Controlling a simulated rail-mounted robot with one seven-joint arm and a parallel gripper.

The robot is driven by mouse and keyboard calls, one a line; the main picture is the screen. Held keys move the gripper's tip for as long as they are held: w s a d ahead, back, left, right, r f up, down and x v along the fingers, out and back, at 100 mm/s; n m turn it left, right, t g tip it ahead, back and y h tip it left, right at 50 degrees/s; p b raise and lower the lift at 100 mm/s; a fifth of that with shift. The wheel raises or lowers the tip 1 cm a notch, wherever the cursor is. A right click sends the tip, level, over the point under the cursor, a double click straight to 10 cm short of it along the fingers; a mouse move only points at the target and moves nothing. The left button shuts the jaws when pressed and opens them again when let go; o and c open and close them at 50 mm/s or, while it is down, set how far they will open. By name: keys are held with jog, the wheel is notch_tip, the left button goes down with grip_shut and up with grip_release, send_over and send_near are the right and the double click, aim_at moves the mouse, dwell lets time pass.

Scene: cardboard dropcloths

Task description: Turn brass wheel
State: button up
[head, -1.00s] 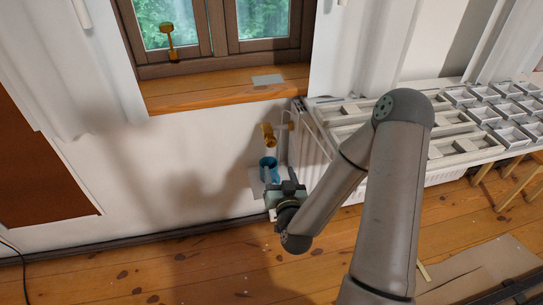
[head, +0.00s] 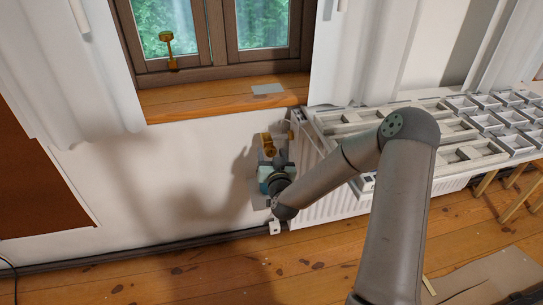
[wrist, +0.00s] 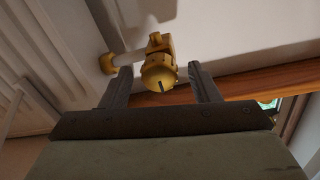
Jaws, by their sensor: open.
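The brass wheel (head: 268,148) is at the left end of the white radiator, below the window sill. In the wrist view the rounded brass wheel (wrist: 159,73) has a dark slot on its face and sits on a brass valve body with a pale pipe. My gripper (wrist: 163,82) is open, with one finger on each side of the wheel as seen from the wrist. Whether the fingers touch it I cannot tell. In the head view my gripper (head: 274,160) is just below the wheel and partly hides the valve's lower parts.
The white radiator (head: 330,206) stands right beside the valve. A rack of pale trays (head: 490,118) lies above and right of it. The wooden sill (head: 215,98) juts out above. A brass window handle (head: 168,48) is at upper left. The floor at lower left is clear.

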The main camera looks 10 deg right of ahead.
jog(key=c, duration=1)
